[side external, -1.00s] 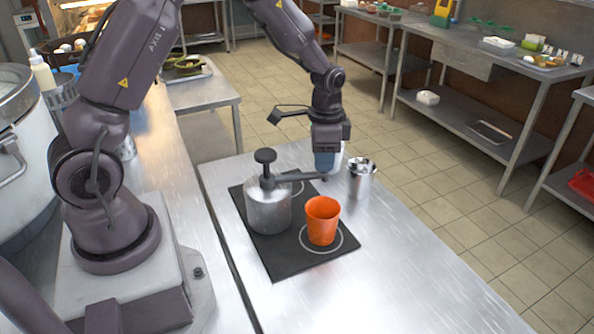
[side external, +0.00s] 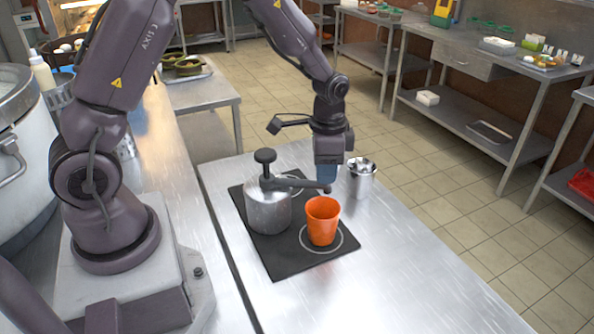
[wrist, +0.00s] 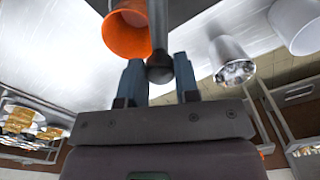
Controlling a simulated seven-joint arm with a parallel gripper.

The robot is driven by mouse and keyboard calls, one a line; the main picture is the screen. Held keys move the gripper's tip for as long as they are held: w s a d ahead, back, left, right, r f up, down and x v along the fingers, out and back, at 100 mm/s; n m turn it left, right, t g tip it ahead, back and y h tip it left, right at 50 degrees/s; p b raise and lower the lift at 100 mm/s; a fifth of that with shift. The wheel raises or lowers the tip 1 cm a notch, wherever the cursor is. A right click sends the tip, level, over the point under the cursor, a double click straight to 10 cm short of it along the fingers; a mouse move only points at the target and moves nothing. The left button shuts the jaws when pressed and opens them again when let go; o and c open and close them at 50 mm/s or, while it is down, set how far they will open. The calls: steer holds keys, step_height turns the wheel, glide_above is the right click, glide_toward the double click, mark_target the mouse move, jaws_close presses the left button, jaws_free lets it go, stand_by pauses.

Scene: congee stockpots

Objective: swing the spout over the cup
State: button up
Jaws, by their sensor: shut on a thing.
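The metal pump pot (side external: 268,208) stands upright on the black mat (side external: 290,262), with a round black knob on top. Its dark spout (side external: 300,184) reaches right, and the tip is between my gripper's blue fingers. My gripper (side external: 326,180) is shut on the spout near its end. In the wrist view the rounded dark spout tip (wrist: 160,68) shows between the fingertips (wrist: 158,82). The orange cup (side external: 322,224) stands upright in a ring marked on the mat. In the side view the spout tip appears just behind the cup's rim; in the wrist view the cup (wrist: 122,38) is left of the tip.
A metal container (side external: 362,182) with shiny contents stands right of my gripper, off the mat. A white container (wrist: 297,24) shows beyond it in the wrist view. The steel table (side external: 420,275) is clear at the front right.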

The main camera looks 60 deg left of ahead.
steer(key=shift+s+d, duration=1.2)
steer(key=shift+d, duration=0.15)
steer(key=o, duration=0.5)
steer(key=shift+r, duration=3.5)
